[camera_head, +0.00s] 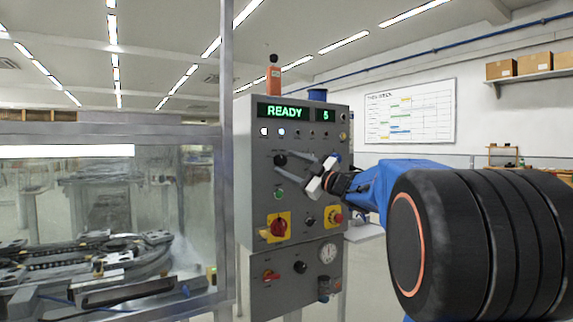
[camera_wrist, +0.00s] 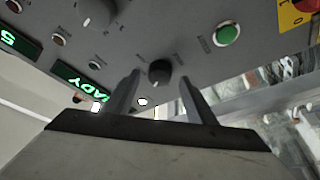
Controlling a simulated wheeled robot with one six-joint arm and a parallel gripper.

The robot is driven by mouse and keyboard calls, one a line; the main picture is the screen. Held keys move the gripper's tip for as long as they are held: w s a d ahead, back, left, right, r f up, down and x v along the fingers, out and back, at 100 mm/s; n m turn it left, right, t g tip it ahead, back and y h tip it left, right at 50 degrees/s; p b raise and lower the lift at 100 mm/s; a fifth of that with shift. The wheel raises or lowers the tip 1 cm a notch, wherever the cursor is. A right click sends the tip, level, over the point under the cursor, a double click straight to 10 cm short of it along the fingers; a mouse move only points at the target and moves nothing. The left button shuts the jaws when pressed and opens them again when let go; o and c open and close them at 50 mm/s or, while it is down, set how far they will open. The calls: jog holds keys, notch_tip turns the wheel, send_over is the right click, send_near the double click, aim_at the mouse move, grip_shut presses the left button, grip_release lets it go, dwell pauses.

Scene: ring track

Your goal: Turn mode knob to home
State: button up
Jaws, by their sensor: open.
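The grey control panel (camera_head: 260,225) stands upright in the middle of the head view. A small black knob (camera_head: 280,160) sits on its left side, above a green button (camera_head: 279,195). I take this knob for the mode knob; its labels are too small to read. My gripper (camera_head: 291,172) is open in front of the panel. In the wrist view the knob (camera_wrist: 158,71) shows between the two fingertips of my gripper (camera_wrist: 159,80), apart from both. The knob's pointer direction cannot be told.
A larger dark knob (camera_wrist: 98,12) and the green button (camera_wrist: 228,35) flank the knob. A green display (camera_head: 282,112) reads READY. Red-on-yellow switches (camera_head: 278,227) sit lower on the panel. A glass enclosure (camera_head: 100,200) with a track stands left.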

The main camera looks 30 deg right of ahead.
jog(key=v, duration=1.5)
jog(key=shift+s, duration=0.3)
jog(key=s+a+f+m+g+h, duration=0.25)
jog(key=f+m+h, duration=0.2)
jog(key=f, duration=0.25)
jog(key=s+a+f+m+g+h, duration=0.1)
jog(key=a+f+m+g+h, duration=0.3)
jog(key=f, duration=0.3)
jog(key=s+a+f+m+g+h, duration=0.1)
jog(key=s+a+f+m+h, duration=0.15)
jog(key=f+m, duration=0.4)
jog(key=s+a+f+n+g+y, duration=0.1)
jog(key=s+a+f+g+y, duration=0.3)
jog(key=s+a+f+g, duration=0.4)
jog(key=s+a+f, duration=0.7)
jog(key=s+f, duration=0.3)
jog(key=shift+f+n, duration=0.3)
jog(key=shift+n, duration=0.1)
